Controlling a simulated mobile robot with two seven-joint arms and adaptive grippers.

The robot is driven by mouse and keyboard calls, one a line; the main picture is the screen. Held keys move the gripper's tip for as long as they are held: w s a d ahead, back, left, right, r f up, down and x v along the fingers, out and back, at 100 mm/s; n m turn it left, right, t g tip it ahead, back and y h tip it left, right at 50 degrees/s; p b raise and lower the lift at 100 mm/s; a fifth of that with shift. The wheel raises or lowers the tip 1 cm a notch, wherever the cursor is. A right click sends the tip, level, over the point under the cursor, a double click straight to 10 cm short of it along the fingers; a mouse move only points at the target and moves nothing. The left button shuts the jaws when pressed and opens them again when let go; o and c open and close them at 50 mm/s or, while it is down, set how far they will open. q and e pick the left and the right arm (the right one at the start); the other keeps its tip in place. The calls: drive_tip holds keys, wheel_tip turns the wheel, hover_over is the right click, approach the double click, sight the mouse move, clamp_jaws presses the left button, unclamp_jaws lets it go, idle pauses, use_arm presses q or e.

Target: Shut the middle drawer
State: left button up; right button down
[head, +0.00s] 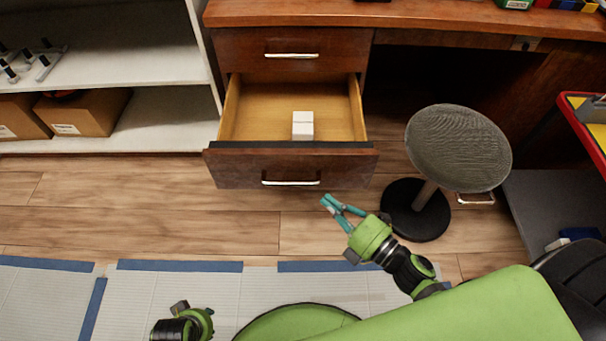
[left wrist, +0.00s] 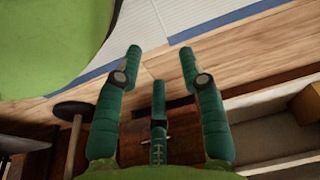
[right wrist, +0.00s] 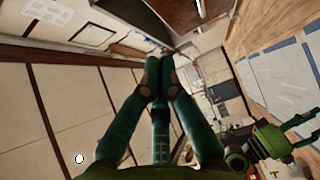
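The pulled-out drawer (head: 290,168) sits below a shut top drawer (head: 292,52) in the brown desk. It has a dark wood front, a silver handle (head: 290,183) and a pale wooden inside. A white box (head: 303,126) lies in it. My right gripper (head: 326,200) is in front of the drawer's right corner, apart from it. Its fingers meet at the tips in the right wrist view (right wrist: 159,60), with nothing between them.
A round grey stool (head: 458,148) on a black base stands close to the right of the drawer and my right gripper. White shelves (head: 160,118) with cardboard boxes (head: 82,112) stand at the left. The wooden floor (head: 190,230) before the drawer is clear.

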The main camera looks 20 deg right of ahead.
approach(292, 156)
drive_tip(key=a, duration=0.3)
drive_tip(key=w, duration=0.3)
drive_tip(key=shift+w+b, duration=0.3)
drive_tip(key=shift+w, duration=0.1)
drive_tip(key=shift+w+d, duration=0.15)
drive_tip(key=shift+w, duration=0.3)
use_arm(q)
drive_tip(key=shift+w+d+r, duration=0.1)
drive_tip(key=shift+w+r, duration=0.3)
drive_tip(key=shift+r, duration=0.4)
drive_tip(key=shift+s, duration=0.1)
